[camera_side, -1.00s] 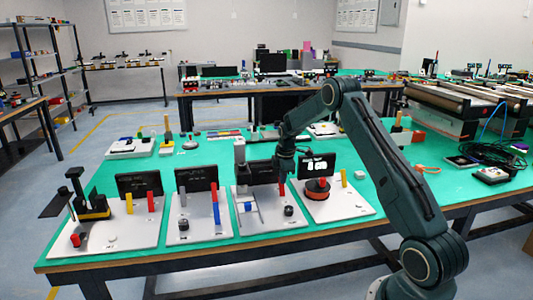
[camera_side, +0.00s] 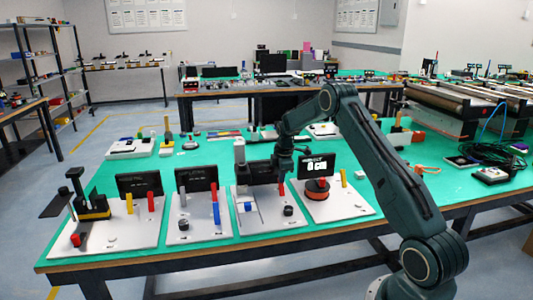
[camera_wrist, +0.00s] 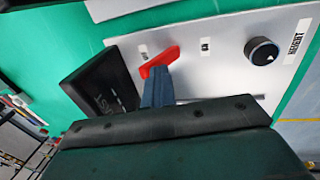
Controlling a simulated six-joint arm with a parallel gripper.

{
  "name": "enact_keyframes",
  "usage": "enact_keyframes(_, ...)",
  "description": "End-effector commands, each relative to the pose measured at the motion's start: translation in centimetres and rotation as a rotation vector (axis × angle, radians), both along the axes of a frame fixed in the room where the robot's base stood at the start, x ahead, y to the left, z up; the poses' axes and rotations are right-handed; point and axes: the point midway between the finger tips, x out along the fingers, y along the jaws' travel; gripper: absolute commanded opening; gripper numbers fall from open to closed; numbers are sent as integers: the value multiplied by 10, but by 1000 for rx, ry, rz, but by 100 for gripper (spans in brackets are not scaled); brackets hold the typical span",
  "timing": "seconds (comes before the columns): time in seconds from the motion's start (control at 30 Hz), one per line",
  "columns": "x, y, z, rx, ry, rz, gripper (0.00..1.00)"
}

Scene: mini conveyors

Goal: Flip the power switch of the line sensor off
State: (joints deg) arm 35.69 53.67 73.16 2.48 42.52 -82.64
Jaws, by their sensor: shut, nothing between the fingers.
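In the wrist view a red lever (camera_wrist: 161,61) stands on a white panel (camera_wrist: 210,50), beside a dark screen (camera_wrist: 103,85). The blue-grey tip of my gripper (camera_wrist: 157,86) is just below the red lever in the picture and seems to touch it. In the side view my gripper (camera_side: 283,172) is low over the right part of the third white panel (camera_side: 262,222), in front of its dark screen (camera_side: 258,173). The jaws are shut and empty. Which label marks the line sensor is too small to read.
A black knob (camera_wrist: 262,50) sits on the same panel. To the right, another panel has a lit screen (camera_side: 317,165), a red round part (camera_side: 317,185) and a yellow post (camera_side: 343,176). Two more panels with posts stand to the left. The green table's front strip is clear.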

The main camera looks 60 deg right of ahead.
Motion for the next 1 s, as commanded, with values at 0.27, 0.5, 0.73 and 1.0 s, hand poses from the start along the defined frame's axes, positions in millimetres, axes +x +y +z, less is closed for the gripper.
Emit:
enact_keyframes(0.27,1,-4,-2,-19,-21,-6,0)
enact_keyframes(0.5,-5,2,-3,-18,-18,-6,0)
enact_keyframes(0.73,-8,6,-3,-15,-16,-5,0)
enact_keyframes(1.0,-9,8,-1,-14,-17,-3,0)
